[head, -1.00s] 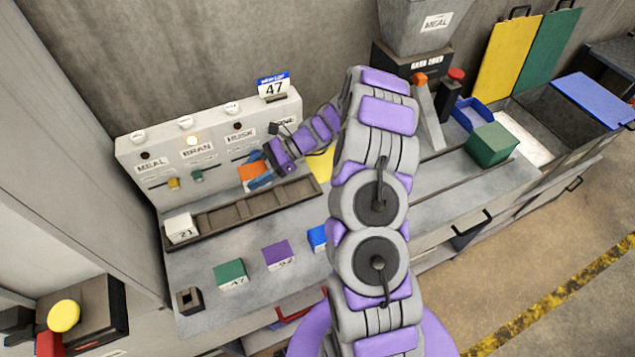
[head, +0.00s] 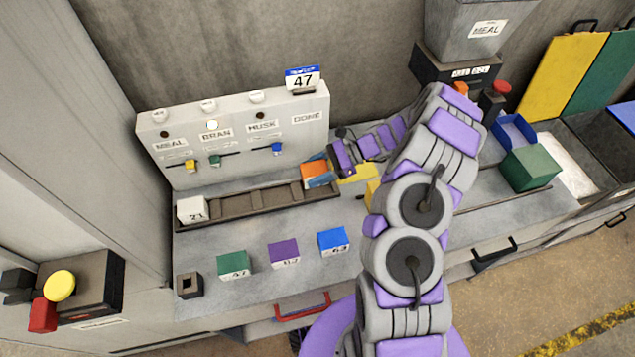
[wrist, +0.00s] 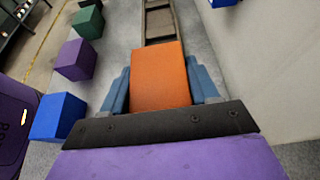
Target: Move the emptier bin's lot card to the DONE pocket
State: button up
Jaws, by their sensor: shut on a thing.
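The panel (head: 235,160) has labels MEAL, BRAN, HUSK and DONE (head: 307,117). A long, divided dark tray (head: 255,203) lies below it. My gripper (head: 319,180) is shut on an orange block (head: 313,168) at the tray's right part, below and near the DONE label. In the wrist view, its blue fingers (wrist: 161,92) flank the orange block (wrist: 160,75), with tray slots (wrist: 158,22) beyond. I cannot tell whether the block touches the tray. A white block marked 21 (head: 192,210) sits at the tray's left end. I cannot identify any lot card for certain.
Green (head: 233,262), purple (head: 284,252) and blue (head: 332,240) numbered blocks stand on the bench front. A sign reading 47 (head: 302,80) tops the panel. The lamp above BRAN (head: 211,124) is lit. A green box (head: 529,167) stands right of my arm.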

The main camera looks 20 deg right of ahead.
aim_at(318, 188)
jog(key=f, duration=0.2)
jog(key=d+f+b, duration=0.1)
jog(key=f, duration=0.2)
jog(key=shift+a, duration=0.35)
jog(key=o, duration=1.1)
jog(key=shift+d, duration=0.1)
jog(key=shift+d, duration=0.1)
